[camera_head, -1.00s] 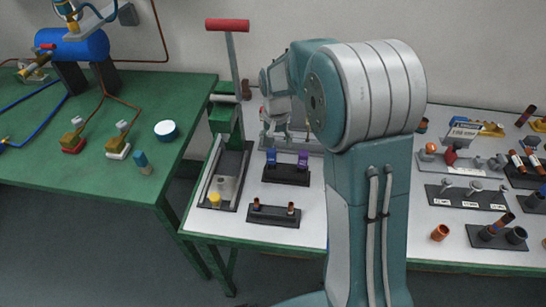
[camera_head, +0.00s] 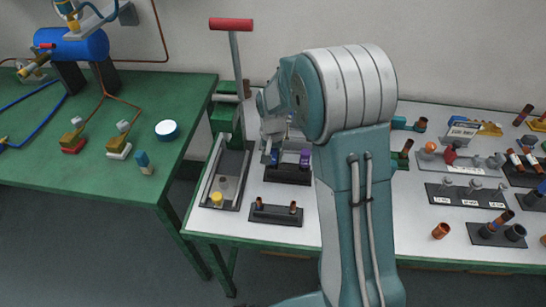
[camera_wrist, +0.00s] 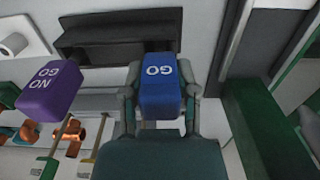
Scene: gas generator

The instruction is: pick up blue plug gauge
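The blue plug gauge, marked GO, shows in the wrist view (camera_wrist: 161,85) between the two fingers of my gripper (camera_wrist: 160,95). One finger is close along each side of its blue handle. I cannot tell whether both fingers press on it. In the head view the blue gauge (camera_head: 274,157) is partly hidden by my gripper and still stands in its black holder (camera_head: 287,175). The purple NO GO gauge (camera_wrist: 50,90) is beside it, clear of my fingers, and also shows in the head view (camera_head: 305,158).
A lever press (camera_head: 231,165) stands left of the holder. A low black rack (camera_head: 275,214) with two copper-coloured pieces is in front. Gauges and fittings fill the table's right side (camera_head: 470,195). A green table (camera_head: 90,180) is at the left.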

